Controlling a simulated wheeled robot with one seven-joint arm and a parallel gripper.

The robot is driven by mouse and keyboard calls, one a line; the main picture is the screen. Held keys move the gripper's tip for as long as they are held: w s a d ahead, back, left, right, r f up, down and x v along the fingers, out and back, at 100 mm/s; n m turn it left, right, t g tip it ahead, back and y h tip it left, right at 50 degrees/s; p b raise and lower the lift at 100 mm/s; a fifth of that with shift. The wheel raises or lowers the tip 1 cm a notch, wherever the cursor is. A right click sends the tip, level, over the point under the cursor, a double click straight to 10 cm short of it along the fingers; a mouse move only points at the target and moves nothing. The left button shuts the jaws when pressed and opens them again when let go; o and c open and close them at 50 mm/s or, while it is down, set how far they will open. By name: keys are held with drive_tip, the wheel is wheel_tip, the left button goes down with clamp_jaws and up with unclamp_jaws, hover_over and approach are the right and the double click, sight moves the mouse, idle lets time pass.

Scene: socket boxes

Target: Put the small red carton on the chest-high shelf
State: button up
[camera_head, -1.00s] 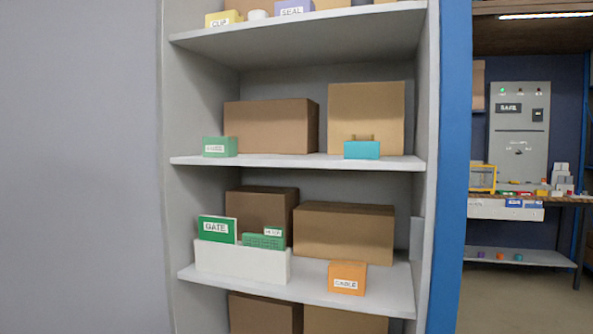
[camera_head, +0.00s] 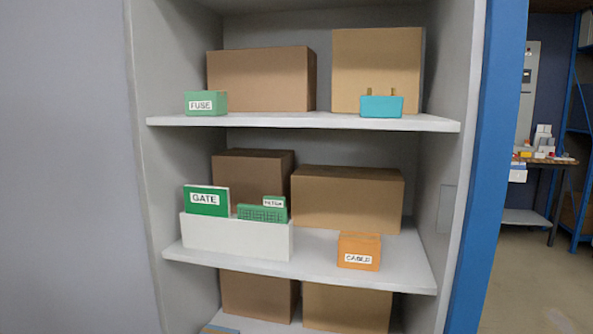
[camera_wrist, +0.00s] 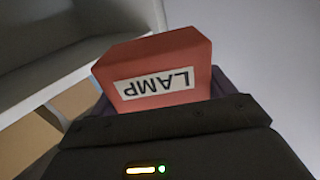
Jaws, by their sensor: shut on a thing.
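A small red carton (camera_wrist: 150,62) with a white label reading LAMP, upside down in the picture, fills the middle of the wrist view. My gripper (camera_wrist: 160,105) is shut on it; the dark gripper body covers its lower part and the fingers are mostly hidden. The carton and gripper do not show in the head view. The head view shows a shelf unit; its upper full board in view (camera_head: 300,121) carries a green FUSE box (camera_head: 206,103) at left and a teal block (camera_head: 381,106) at right. I cannot tell which board is chest-high.
Two brown boxes stand at the back of the upper board, leaving its front middle clear. The lower board (camera_head: 400,270) holds a white bin (camera_head: 235,238) with green cards, an orange CABLE box (camera_head: 358,251) and brown boxes. A blue post (camera_head: 490,170) stands at right.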

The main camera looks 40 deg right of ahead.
drive_tip(key=w+d+r+m+g+h+p, duration=0.1)
drive_tip(key=d+r+m+h+p, duration=0.3)
drive_tip(key=r+p, duration=1.3)
drive_tip(key=d+r+m+g+h+p, duration=0.2)
drive_tip(key=d+r+m+h+p, duration=0.3)
drive_tip(key=r, duration=2.4)
drive_tip(key=s+d+r+g+h+p, duration=0.1)
drive_tip(key=s+d+r+p, duration=0.2)
drive_tip(key=r, duration=1.1)
drive_tip(key=s+d+r+g+h+p, duration=0.1)
drive_tip(key=s+d+r+p, duration=0.3)
drive_tip(key=s+r+p, duration=0.4)
drive_tip(key=s+d+r+m+g+h+p, duration=0.1)
drive_tip(key=s+r+p, duration=0.4)
drive_tip(key=r+p, duration=0.6)
wheel_tip(320, 180, up, 10)
drive_tip(key=shift+s+d+f+h, duration=0.3)
drive_tip(key=shift+d+h, duration=0.6)
drive_tip(key=shift+d, duration=0.35)
drive_tip(key=shift+d+r, duration=0.1)
drive_tip(key=shift+r, duration=0.05)
